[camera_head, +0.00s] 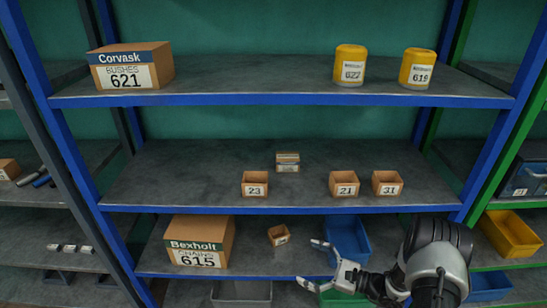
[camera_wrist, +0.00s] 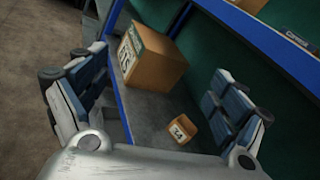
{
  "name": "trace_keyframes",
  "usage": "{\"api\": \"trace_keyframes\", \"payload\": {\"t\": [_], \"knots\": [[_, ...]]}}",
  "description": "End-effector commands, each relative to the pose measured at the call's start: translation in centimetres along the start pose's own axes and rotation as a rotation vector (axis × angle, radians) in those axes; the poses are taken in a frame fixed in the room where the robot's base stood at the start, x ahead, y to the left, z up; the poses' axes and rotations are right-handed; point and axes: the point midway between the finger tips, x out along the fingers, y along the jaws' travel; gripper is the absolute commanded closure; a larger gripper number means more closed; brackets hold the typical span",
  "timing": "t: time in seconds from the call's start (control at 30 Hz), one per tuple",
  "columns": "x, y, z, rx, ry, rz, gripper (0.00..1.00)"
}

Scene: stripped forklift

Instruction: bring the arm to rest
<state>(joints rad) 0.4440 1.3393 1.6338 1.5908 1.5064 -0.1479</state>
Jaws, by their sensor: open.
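My gripper (camera_head: 318,264) is in front of the lower shelf (camera_head: 150,262) in the head view, reaching in from the right with its fingers pointing left. Its two fingers are spread wide with nothing between them. In the wrist view my gripper (camera_wrist: 155,105) is also open, one finger at each side. Beyond the fingers are a large cardboard box marked 615 (camera_wrist: 160,65) and a small box marked 24 (camera_wrist: 182,128). In the head view the small box (camera_head: 279,235) sits tilted left of my gripper, apart from it.
The 615 box (camera_head: 200,236) stands on the lower shelf. A blue bin (camera_head: 347,238) is close behind my gripper; a green bin (camera_head: 343,299) and a grey bin (camera_head: 241,293) are below. Small boxes 23 (camera_head: 255,184), 21 (camera_head: 344,184) and 31 (camera_head: 387,183) line the middle shelf.

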Motion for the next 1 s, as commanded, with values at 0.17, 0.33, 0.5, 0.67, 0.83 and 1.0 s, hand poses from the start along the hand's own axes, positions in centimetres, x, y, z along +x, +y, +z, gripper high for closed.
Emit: {"api": "trace_keyframes", "payload": {"t": [0.17,0.33,0.5,0.67,0.83,1.0], "knots": [[1.4,0.5,9.2,-0.172,0.038,0.256,0.1],[1.1,2.8,16.5,-0.346,0.099,0.481,0.1],[-0.5,5.8,22.6,-0.536,0.183,0.687,0.1],[-3.0,8.8,27.0,-0.732,0.281,0.859,0.1],[-6.5,11.6,30.5,-0.953,0.404,1.014,0.1],[-10.5,13.7,33.0,-1.189,0.544,1.137,0.1]]}}
